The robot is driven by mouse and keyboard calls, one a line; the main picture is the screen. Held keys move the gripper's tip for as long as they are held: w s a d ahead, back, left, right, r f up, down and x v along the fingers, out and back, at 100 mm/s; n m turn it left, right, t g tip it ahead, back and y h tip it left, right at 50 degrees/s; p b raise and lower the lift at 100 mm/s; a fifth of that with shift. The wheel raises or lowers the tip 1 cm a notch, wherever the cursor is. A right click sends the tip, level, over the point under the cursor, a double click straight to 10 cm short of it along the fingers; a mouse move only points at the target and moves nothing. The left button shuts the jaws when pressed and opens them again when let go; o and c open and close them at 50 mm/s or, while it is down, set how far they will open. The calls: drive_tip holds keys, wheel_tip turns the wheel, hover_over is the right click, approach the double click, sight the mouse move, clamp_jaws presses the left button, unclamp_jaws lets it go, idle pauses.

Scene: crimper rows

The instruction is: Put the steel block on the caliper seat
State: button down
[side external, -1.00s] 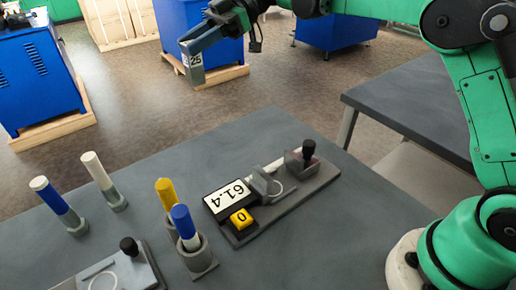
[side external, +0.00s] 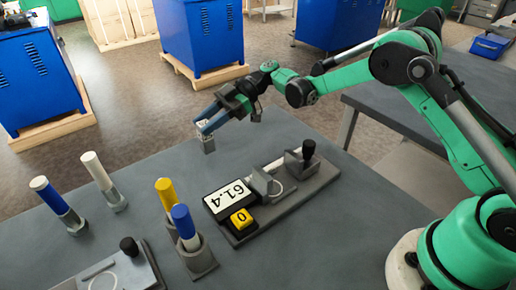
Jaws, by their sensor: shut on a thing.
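The steel block (side external: 208,144) is a small grey upright piece with a pale label near its top. My gripper (side external: 205,130) is shut on its upper part, with the block hanging below the fingers over the far part of the table. I cannot tell how high above the table it is. The caliper device (side external: 243,222) lies to the right and nearer the camera, with a display reading 61.4, a yellow 0 button and a black knob. Its grey seat (side external: 263,182) stands between the display and the knob; a pale ring lies beside it.
A blue-capped cylinder (side external: 186,226) and a yellow one (side external: 166,194) stand in holders left of the caliper. A blue-and-white cylinder (side external: 56,203) and a white one (side external: 101,177) stand farther left. A second device (side external: 118,277) sits at the front edge. The grey table (side external: 172,162) is clear behind these.

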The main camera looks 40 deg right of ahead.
sight(211, 139)
drive_tip(key=shift+f, duration=2)
drive_tip(key=shift+f, duration=0.15)
drive_tip(key=c, duration=0.5)
unclamp_jaws()
drive_tip(key=shift+c, duration=0.2)
drive_tip(key=shift+d, duration=0.15)
